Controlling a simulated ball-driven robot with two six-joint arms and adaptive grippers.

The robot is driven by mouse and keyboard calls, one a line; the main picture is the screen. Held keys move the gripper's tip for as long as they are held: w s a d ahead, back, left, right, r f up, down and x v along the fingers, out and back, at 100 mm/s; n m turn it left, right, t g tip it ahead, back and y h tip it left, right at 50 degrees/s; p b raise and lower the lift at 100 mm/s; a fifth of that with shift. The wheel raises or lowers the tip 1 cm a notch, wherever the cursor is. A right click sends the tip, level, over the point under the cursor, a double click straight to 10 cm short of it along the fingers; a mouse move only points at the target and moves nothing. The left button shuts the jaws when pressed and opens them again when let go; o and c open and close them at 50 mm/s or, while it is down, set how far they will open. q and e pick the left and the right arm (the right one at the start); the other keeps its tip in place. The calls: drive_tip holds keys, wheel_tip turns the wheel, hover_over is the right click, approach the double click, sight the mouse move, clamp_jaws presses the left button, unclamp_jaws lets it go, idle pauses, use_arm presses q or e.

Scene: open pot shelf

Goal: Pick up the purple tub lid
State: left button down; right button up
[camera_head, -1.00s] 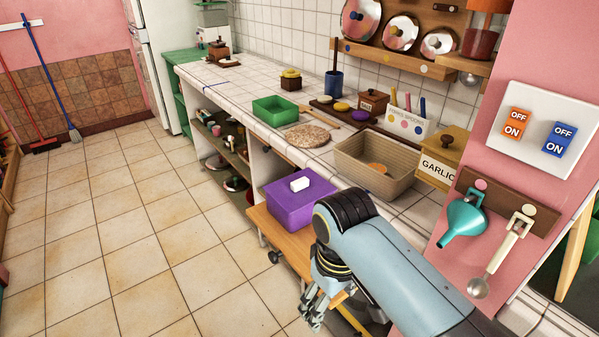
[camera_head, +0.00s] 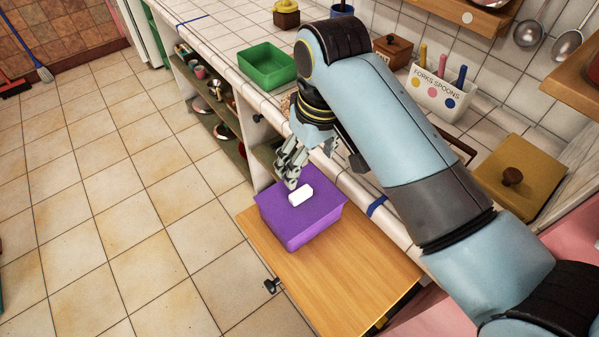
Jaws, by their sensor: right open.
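The purple tub lid (camera_head: 322,214) lies on top of the purple tub (camera_head: 313,236), with a white block-shaped handle (camera_head: 301,195) on it. Whether the fingertips touch the lid cannot be told from this view. My left gripper is not in view.
The wooden table top (camera_head: 340,283) is bare in front of the tub. A green tray (camera_head: 267,66), a yellow-brown lidded box (camera_head: 520,178) and a fork-and-spoon holder (camera_head: 440,93) stand on the counter. Open shelves (camera_head: 217,120) lie below it.

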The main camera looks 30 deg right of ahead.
hover_over(301, 192)
drive_tip(key=s, duration=0.1)
wheel_tip(301, 192, down, 4)
drive_tip(key=shift+d+f, duration=0.15)
drive_tip(key=shift+f, duration=0.4)
drive_tip(key=f, duration=0.1)
drive_tip(key=f+p, duration=0.1)
drive_tip(key=f, duration=0.2)
drive_tip(key=shift+w+a+f, duration=0.15)
drive_tip(key=shift+w+a, duration=0.05)
drive_tip(key=shift+w, duration=0.2)
drive_tip(key=shift+w+f, duration=0.1)
drive_tip(key=shift+f, duration=0.25)
drive_tip(key=shift+c, duration=1.4)
drive_tip(key=c, duration=0.9)
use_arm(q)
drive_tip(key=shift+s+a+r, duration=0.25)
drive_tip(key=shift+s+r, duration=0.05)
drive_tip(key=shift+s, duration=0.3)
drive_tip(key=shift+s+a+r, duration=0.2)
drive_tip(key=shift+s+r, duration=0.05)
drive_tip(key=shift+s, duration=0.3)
use_arm(e)
drive_tip(key=shift+c, duration=0.5)
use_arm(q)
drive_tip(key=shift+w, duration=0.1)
